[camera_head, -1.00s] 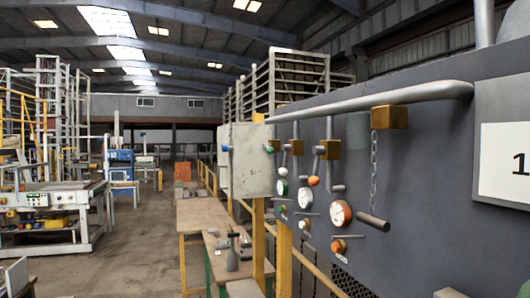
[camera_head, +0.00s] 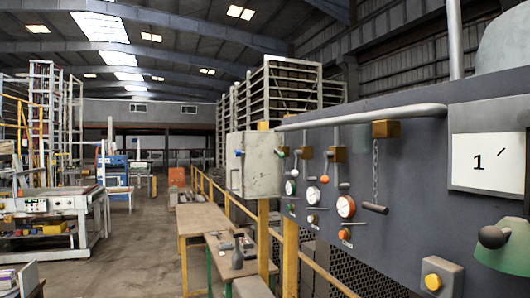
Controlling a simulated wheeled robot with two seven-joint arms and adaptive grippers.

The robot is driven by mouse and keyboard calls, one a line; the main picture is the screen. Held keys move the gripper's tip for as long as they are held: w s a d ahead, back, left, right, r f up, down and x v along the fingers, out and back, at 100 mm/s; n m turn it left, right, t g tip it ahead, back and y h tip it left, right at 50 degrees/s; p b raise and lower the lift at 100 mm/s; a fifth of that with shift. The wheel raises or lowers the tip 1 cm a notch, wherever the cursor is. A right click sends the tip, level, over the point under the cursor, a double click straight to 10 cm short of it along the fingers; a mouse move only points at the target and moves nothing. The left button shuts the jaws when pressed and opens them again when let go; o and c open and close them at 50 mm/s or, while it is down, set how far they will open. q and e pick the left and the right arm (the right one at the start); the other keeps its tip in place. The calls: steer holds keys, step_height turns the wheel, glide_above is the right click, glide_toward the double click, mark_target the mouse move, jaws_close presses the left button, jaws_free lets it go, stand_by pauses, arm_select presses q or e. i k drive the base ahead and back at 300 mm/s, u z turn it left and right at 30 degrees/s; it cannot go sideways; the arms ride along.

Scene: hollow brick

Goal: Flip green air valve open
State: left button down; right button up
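A grey panel (camera_head: 415,185) on the right carries a pipe, gauges and valves. A small green knob (camera_head: 283,151) sits at the panel's far end, beside the grey cabinet; whether it is open or closed is too small to tell. Neither of my grippers is in view.
Orange knobs and round gauges (camera_head: 346,206) line the panel. A chain with a grey handle (camera_head: 375,208) hangs from a brass block (camera_head: 385,129).

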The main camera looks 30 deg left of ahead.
mark_target(280, 155)
steer(key=k, duration=0.8)
steer(key=u, duration=0.5)
steer(key=i, duration=0.5)
steer(key=u, duration=0.95)
steer(key=i, duration=1.25)
steer(key=z, duration=1.05)
steer(key=i, duration=0.4)
steer(key=z, duration=0.4)
